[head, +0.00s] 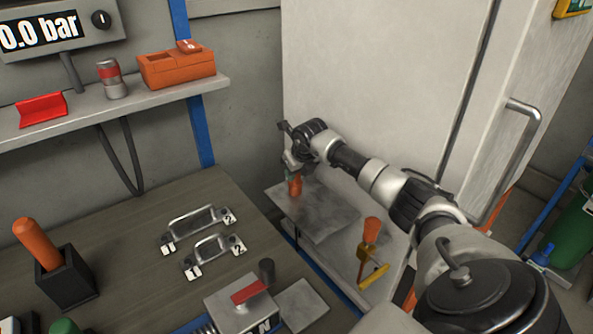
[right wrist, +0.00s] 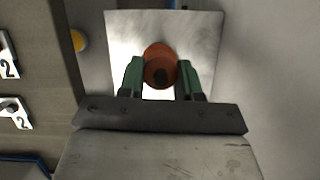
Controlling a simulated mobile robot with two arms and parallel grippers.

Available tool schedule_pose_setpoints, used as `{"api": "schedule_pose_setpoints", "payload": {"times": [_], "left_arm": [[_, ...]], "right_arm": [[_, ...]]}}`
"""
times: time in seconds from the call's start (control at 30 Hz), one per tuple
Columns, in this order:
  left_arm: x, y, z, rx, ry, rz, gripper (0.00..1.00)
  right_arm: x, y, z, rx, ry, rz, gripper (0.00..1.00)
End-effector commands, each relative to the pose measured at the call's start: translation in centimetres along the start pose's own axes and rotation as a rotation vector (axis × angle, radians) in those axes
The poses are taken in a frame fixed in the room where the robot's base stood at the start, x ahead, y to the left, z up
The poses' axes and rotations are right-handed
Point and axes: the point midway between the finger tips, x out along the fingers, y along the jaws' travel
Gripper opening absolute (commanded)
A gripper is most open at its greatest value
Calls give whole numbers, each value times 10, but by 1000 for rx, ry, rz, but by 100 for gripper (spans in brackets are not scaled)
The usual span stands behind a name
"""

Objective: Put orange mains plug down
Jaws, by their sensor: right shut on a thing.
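The orange mains plug (head: 294,184) is upright at the end of my right arm, over a grey metal plate. My right gripper (head: 292,170) points down and is shut on it. In the right wrist view the plug (right wrist: 160,64) sits between the two green fingertips of the gripper (right wrist: 161,76). The bright plate (right wrist: 125,38) lies below it. I cannot tell whether the plug's lower end touches the plate (head: 330,217). My left gripper is in neither view.
A tall pale cabinet (head: 375,80) stands right behind the plate. An orange-handled tool (head: 371,232) is to the plate's right. Two numbered metal handles (head: 200,226) lie on the workbench (head: 140,210). A black holder (head: 66,280) with an orange grip stands at left. A shelf (head: 130,108) runs above.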

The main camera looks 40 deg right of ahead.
Motion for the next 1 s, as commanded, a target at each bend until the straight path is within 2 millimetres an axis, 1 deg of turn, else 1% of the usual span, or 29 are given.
{"api": "schedule_pose_setpoints", "payload": {"times": [0.23, 0.27, 0.4, 0.63, 0.73, 0.87, 1.0], "left_arm": [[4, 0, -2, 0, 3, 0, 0], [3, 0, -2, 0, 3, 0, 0], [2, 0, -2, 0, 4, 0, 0], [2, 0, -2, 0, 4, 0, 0], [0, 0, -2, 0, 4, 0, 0], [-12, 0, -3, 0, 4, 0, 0], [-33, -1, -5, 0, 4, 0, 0]], "right_arm": [[4, 0, -1, 0, 0, -1, 9], [3, 0, -1, 0, 0, -1, 37], [2, 0, -1, 0, 0, -1, 58], [2, 0, -1, 0, 0, -1, 59], [-1, 0, 0, 0, 0, -1, 59], [-13, -1, 2, 0, 0, -2, 59], [-35, -1, 3, -3, 1, -2, 59]]}}
